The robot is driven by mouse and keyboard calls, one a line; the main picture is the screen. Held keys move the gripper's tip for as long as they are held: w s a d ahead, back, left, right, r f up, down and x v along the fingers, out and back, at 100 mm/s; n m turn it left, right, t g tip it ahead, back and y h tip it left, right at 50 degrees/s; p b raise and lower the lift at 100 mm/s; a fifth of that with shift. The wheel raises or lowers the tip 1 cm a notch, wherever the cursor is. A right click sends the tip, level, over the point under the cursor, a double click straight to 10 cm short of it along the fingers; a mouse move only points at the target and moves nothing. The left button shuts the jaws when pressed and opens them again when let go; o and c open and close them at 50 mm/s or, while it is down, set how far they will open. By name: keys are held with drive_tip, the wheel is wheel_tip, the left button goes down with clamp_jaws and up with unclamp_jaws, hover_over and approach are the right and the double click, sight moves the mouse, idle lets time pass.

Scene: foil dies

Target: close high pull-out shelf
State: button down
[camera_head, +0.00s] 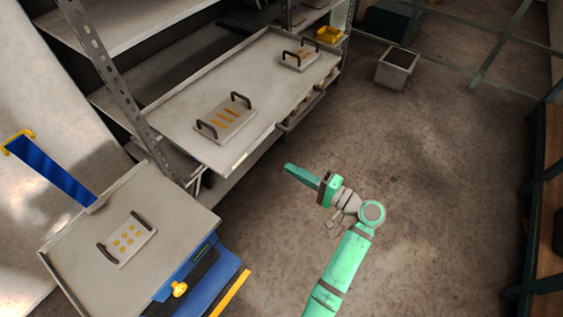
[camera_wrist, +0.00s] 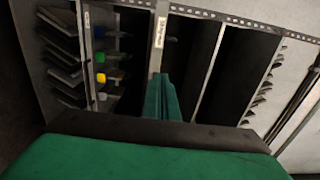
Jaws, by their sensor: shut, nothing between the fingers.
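The high pull-out shelf (camera_head: 175,117) is a grey tray on the metal rack in the head view. It stands out from the rack toward the aisle. Two die plates with dark handles lie on it, one near the middle (camera_head: 226,118) and one toward the far end (camera_head: 300,56). My gripper (camera_head: 287,167) is in front of the shelf's front edge, to its right in the picture, apart from it as far as I can tell. Its green fingers are together and hold nothing. The fingers also show in the wrist view (camera_wrist: 162,98), in front of a labelled upright.
A blue lift cart with a grey top (camera_head: 75,240) stands at the lower left, bearing a small die plate (camera_head: 127,240). A grey bin (camera_head: 397,67) stands on the floor at the back. A yellow tray (camera_head: 329,35) sits at the rack's far end. The floor right of my arm is clear.

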sight(252, 146)
drive_tip(key=x, duration=1.2)
drive_tip(key=shift+w+a, duration=0.25)
drive_tip(key=shift+a, duration=0.05)
